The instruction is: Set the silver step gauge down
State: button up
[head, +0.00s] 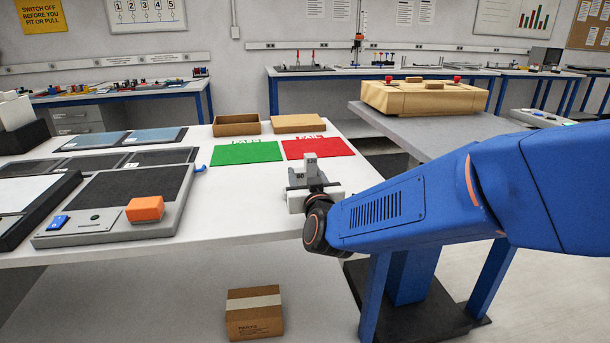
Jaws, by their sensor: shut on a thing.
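My gripper (308,184) is at the end of my blue arm, in the middle of the head view, over the right part of the white table. It is shut on the silver step gauge (311,164), a small grey block that shows above the jaws. The lower part of the gauge is hidden by the gripper. Behind the gauge lie a green mat (246,153) and a red mat (318,147), side by side on the table. I cannot tell how high the gauge is above the table.
Two shallow cardboard boxes (237,125) (298,123) stand behind the mats. A grey device with a dark top (114,207) and an orange block (145,209) are at the left. Dark panels lie beyond it. A large tan package (423,98) sits on a grey surface at the right.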

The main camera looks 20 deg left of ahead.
jog(key=shift+f, duration=0.1)
jog(key=o, duration=1.3)
jog(key=shift+c, duration=0.2)
jog(key=shift+s+d, duration=0.1)
jog(key=shift+s, duration=0.05)
jog(key=v, duration=1.1)
jog(key=shift+s+d, duration=0.1)
jog(key=shift+s, duration=0.2)
